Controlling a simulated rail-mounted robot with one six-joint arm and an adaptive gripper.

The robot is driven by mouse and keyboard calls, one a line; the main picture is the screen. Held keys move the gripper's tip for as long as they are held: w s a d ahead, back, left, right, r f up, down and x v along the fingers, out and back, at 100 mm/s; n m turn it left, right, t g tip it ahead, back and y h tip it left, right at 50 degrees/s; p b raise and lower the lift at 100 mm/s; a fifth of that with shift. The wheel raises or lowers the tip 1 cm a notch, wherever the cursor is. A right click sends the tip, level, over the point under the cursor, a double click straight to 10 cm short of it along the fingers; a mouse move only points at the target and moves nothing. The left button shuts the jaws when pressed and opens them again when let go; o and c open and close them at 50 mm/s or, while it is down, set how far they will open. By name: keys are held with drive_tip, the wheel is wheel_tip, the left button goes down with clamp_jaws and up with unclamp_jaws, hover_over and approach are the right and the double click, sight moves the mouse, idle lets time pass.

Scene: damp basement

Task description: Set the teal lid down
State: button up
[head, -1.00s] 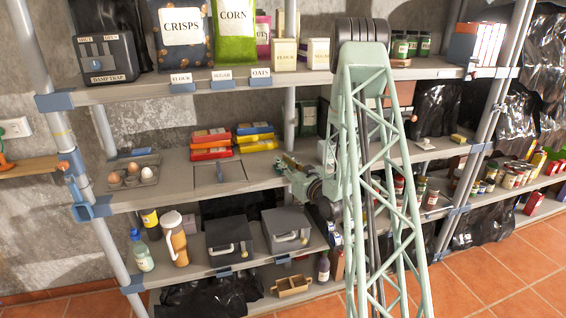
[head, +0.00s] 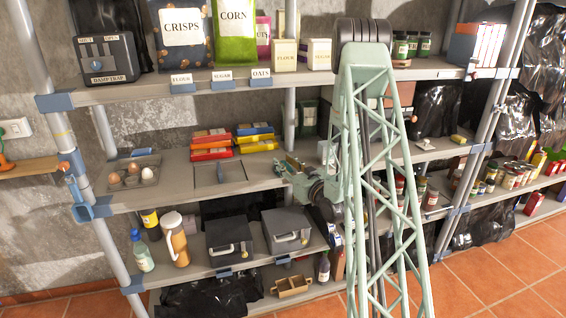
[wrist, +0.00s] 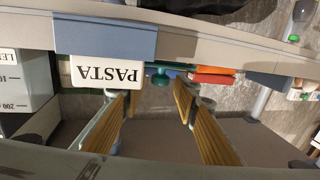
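A teal lid (wrist: 160,70) shows in the upside-down wrist view just beyond the fingertips, with its small knob toward the gripper. The PASTA card and shelf edge hide part of it. It appears to be at the shelf, but I cannot see what bears it. My gripper (wrist: 157,97) has its ribbed yellow fingers apart, with visible space on both sides of the knob. In the head view my gripper (head: 289,164) is at the middle shelf, left of my lattice arm; I cannot make out the lid there.
A white PASTA card (wrist: 101,75) hangs at the shelf edge close to the left finger. A measuring container (wrist: 24,88) stands at the wrist view's left. Red and yellow packets (head: 211,154) lie left of my gripper. Eggs (head: 131,178) sit in a tray farther left.

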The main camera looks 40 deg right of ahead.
drive_tip(key=s+a, duration=0.2)
drive_tip(key=s, duration=0.9)
drive_tip(key=shift+p, duration=0.4)
drive_tip(key=shift+w, duration=0.1)
